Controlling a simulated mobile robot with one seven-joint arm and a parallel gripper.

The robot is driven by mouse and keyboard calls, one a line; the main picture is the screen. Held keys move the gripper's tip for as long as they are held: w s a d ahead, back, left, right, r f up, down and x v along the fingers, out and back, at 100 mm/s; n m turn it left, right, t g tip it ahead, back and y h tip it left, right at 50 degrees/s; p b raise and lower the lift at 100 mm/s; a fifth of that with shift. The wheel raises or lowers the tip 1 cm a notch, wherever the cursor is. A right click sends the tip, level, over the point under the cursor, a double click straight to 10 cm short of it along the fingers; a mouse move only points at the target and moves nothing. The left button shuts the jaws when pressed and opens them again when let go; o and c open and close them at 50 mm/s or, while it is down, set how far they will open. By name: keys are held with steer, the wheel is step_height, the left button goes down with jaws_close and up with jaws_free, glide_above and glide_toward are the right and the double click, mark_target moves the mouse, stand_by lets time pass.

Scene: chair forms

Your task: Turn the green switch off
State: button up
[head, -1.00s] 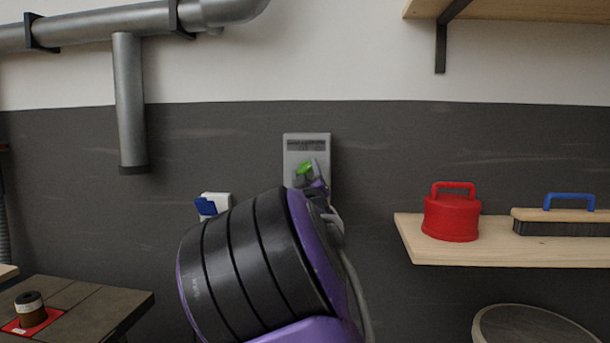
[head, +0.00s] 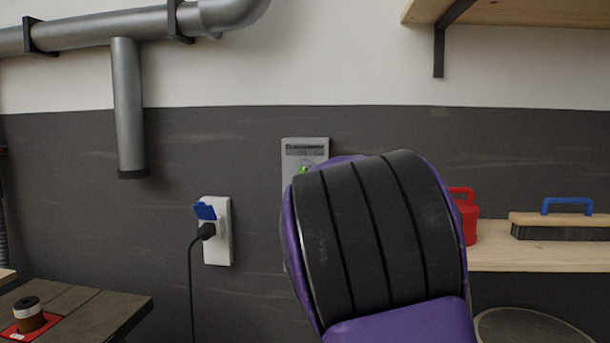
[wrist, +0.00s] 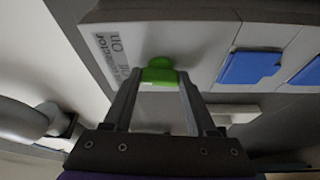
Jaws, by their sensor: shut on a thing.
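The green switch (wrist: 159,72) is on the face of a pale panel (wrist: 196,42), beside a printed label (wrist: 112,55) on which "On" can be read. My gripper (wrist: 158,80) has one finger on each side of the switch and is shut on it. In the head view, a small part of the green switch (head: 303,169) shows on the grey wall panel (head: 305,150). My black and purple arm covers most of the panel and the gripper there. The switch's exact angle is hard to tell.
Blue covers (wrist: 250,67) sit beside the switch in the wrist view. A white wall socket (head: 218,250) with a plugged black cable is left of the panel. To the right, a wooden shelf (head: 520,258) holds a red canister (head: 466,215) and a brush (head: 560,225).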

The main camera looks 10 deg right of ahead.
steer(key=shift+r+n+g, duration=0.1)
steer(key=shift+n+g, duration=0.2)
steer(key=shift+n, duration=0.3)
steer(key=o, duration=1.4)
steer(key=shift+c, duration=0.2)
